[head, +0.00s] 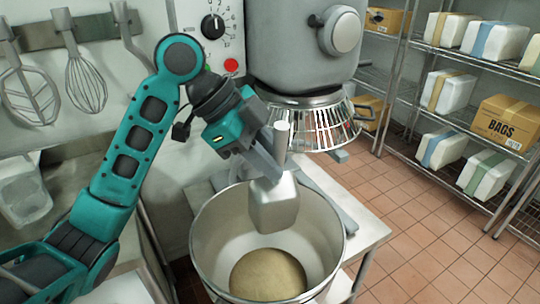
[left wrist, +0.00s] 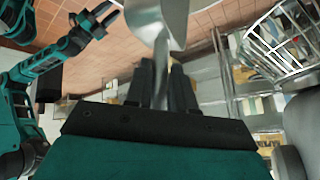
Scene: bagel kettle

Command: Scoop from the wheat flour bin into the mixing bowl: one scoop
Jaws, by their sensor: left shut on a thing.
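My left gripper (head: 268,155) is shut on the handle of a metal scoop (head: 275,205). The scoop is over the mixing bowl (head: 212,235), its wide end pointing down and dipping below the rim line in the picture. It also shows in the left wrist view (left wrist: 158,22), beyond the fingers. I cannot see whether flour is in it. A rounded tan mound (head: 268,276) lies in the bottom of the bowl, apart from the scoop. My right arm shows at the left of the left wrist view, with what looks like its gripper (left wrist: 100,20); its jaws are unclear. No labelled flour bin shows.
The mixer head with its wire guard (head: 320,125) hangs close behind the scoop. A whisk (head: 86,80) and a flat beater (head: 28,90) hang on the left wall. Shelves with bags and a box (head: 507,122) stand at the right. The tiled floor there is clear.

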